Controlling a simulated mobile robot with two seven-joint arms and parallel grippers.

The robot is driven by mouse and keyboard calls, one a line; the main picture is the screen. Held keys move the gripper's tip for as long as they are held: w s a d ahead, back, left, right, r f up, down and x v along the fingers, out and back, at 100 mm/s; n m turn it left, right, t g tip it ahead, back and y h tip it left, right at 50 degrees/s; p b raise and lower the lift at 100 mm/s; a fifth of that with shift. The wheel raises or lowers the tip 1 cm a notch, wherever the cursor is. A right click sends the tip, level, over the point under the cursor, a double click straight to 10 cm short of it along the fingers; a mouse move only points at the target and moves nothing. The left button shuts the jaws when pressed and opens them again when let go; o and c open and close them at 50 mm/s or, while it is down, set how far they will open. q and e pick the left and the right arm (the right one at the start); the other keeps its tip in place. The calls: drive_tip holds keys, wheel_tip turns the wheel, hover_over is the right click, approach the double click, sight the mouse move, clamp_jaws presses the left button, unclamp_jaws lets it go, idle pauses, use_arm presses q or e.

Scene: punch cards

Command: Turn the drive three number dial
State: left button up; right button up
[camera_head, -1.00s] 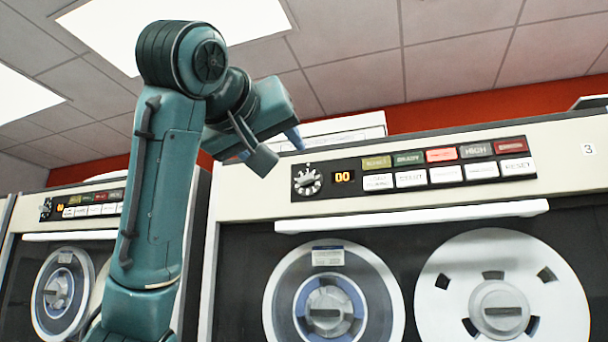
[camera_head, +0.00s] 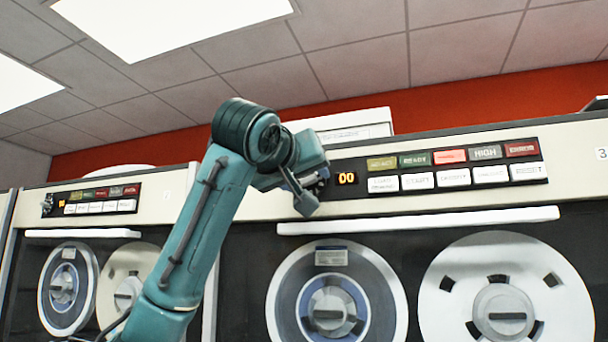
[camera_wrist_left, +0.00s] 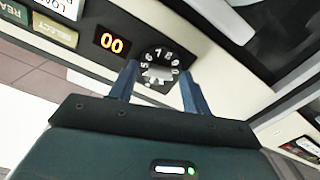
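The drive three number dial (camera_wrist_left: 160,60), black with white digits and a pale knob, shows in the left wrist view. In the head view it is mostly hidden behind my left gripper. An orange display (camera_head: 346,178) beside it reads 00; it also shows in the left wrist view (camera_wrist_left: 112,43). My left gripper (camera_wrist_left: 159,72) is open, one finger on each side of the dial in the picture. Whether the fingers touch the dial, I cannot tell. The left gripper (camera_head: 312,190) is at the left end of drive three's panel in the head view. My right gripper is not in view.
Coloured lamps (camera_head: 450,156) and white buttons (camera_head: 454,178) line the panel right of the display. A white ledge (camera_head: 420,220) juts out below, above two tape reels. A neighbouring drive with a similar panel (camera_head: 95,198) stands at left.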

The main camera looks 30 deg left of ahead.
use_arm(q)
drive_tip(key=c, duration=1)
drive_tip(key=shift+o, duration=0.2)
